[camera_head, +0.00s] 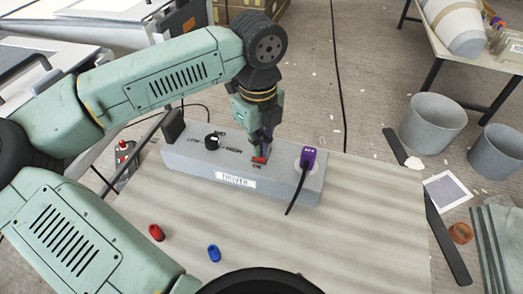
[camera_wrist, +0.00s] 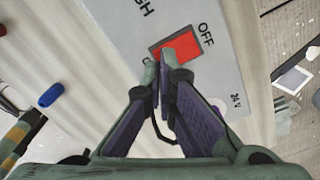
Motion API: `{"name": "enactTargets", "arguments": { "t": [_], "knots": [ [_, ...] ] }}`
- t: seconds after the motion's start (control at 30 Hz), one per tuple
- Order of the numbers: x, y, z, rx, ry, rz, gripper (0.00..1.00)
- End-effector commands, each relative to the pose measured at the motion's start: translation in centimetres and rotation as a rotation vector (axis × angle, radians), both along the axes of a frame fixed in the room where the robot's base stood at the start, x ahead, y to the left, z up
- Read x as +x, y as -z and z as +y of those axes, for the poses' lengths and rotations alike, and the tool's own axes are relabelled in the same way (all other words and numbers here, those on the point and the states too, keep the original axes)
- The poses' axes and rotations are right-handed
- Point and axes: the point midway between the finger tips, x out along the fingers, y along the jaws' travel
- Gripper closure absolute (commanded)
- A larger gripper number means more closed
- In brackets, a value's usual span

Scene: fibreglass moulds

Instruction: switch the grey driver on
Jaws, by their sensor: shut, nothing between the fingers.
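The grey driver (camera_head: 195,164) is a long box with a label on its front, standing on the table. Its red rocker switch (camera_head: 259,160) is on the top face, and it also shows in the wrist view (camera_wrist: 180,47). "OFF" is printed at the switch's upper right; the lettering at its lower left is mostly hidden by a finger. My gripper (camera_head: 264,152) points down at the switch, its fingers shut and empty. In the wrist view the fingertips (camera_wrist: 157,62) overlap the switch's lower-left edge, away from "OFF". I cannot tell whether they touch it.
A purple plug (camera_head: 308,156) with a black cable sits on the driver right of my gripper. A black knob (camera_head: 212,142) is left of it. A red piece (camera_head: 156,232) and a blue piece (camera_head: 213,253) lie on the table (camera_head: 370,220), whose right part is clear.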

Motion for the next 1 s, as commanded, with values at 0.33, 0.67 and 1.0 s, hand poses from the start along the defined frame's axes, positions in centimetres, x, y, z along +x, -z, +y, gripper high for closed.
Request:
{"name": "enactTargets", "arguments": {
  "t": [0.33,0.67,1.0],
  "knots": [
    [0.0,0.6,0.0,0.0,0.0,0.0,1.0],
    [0.0,1.0,0.0,0.0,0.0,0.0,1.0],
    [0.0,1.5,0.0,0.0,0.0,0.0,1.0]
  ]
}}
